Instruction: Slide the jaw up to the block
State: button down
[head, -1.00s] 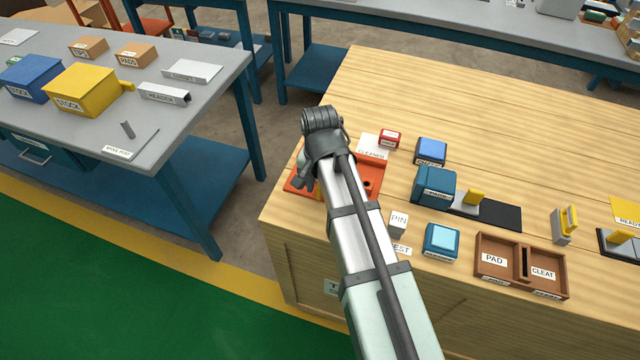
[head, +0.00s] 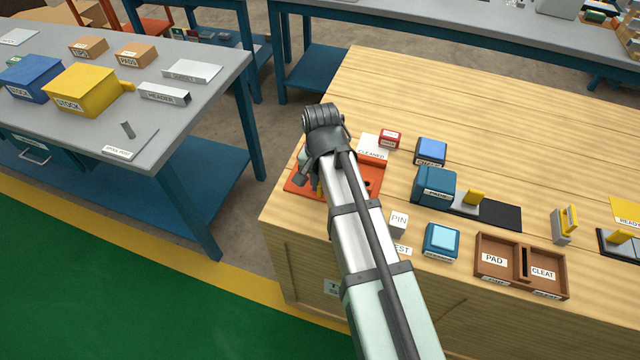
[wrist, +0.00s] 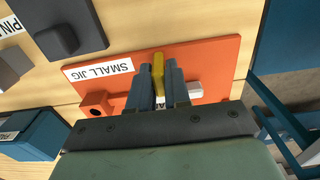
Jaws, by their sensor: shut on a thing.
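My gripper (wrist: 159,78) is shut on an upright yellow tab (wrist: 158,70) over the orange plate marked SMALL JIG (wrist: 205,55). An orange block with a hole (wrist: 97,103) is left of the fingers in the wrist view, apart from them. A white piece (wrist: 195,90) is close to their right; whether it joins the yellow tab is hidden. In the head view my arm hides the fingers and much of the orange plate (head: 300,187). Elsewhere, a grey slider with a yellow tab (head: 471,200) sits on a dark base beside a teal block (head: 434,187), away from my gripper.
A white CLEANER piece (head: 371,146) and a red box (head: 390,138) stand behind the plate. The wooden bench's left edge is close to the plate.

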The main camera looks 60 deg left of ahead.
jog(key=shift+w+a, duration=1.15)
jog(key=c, duration=1.2)
grip_release()
jog(key=shift+o, duration=0.2)
notch_tip(320, 180, up, 14)
jog(key=shift+f, duration=0.1)
